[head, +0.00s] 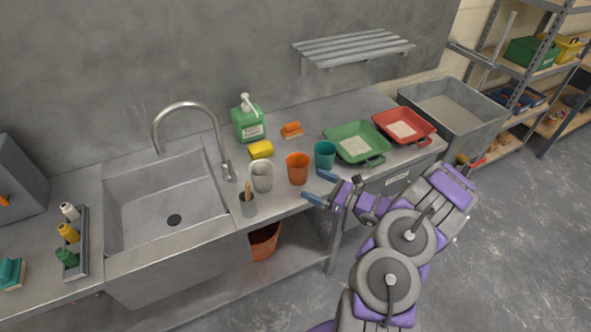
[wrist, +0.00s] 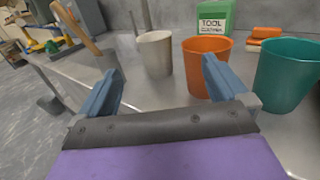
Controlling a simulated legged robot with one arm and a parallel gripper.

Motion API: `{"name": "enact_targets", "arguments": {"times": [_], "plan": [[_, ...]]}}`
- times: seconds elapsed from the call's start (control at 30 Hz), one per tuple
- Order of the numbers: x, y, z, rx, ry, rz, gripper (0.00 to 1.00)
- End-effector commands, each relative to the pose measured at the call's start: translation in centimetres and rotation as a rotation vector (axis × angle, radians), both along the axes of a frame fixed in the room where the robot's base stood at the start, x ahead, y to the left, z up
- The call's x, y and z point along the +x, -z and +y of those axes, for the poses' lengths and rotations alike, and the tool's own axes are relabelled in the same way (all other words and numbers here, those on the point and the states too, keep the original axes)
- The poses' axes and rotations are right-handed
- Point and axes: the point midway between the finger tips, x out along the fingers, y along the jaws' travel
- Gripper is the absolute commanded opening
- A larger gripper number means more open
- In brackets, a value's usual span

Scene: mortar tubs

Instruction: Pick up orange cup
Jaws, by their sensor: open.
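The orange cup (head: 298,168) stands upright on the metal counter, between a white cup (head: 261,177) and a teal cup (head: 325,155). My gripper (head: 314,185) is open and empty at the counter's front edge, a little right of and in front of the orange cup. In the wrist view the orange cup (wrist: 205,62) stands beyond my gripper (wrist: 160,78), behind the tip of the right finger, which hides part of it. The white cup (wrist: 155,52) shows between the fingers, and the teal cup (wrist: 287,75) is to the right.
A grey holder with a wooden-handled tool (head: 248,203) stands near the front edge, left of the cups. Green (head: 378,161) and red (head: 427,139) trays are right; the sink (head: 165,205) is left.

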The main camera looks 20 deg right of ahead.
Motion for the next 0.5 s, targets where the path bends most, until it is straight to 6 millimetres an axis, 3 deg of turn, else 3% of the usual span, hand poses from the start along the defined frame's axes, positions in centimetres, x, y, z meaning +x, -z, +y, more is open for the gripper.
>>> {"name": "enact_targets", "arguments": {"times": [0.03,0.1,0.2,0.37,0.5], "plan": [[-0.5,1.5,-1.8,0.023,0.056,0.025,1.00],[-0.9,2.9,-3.7,0.043,0.120,0.045,1.00],[-1.5,4.4,-5.1,0.059,0.179,0.068,1.00],[-1.2,5.1,-4.9,0.061,0.211,0.079,1.00],[1.0,5.2,-4.0,0.061,0.209,0.079,1.00]]}}
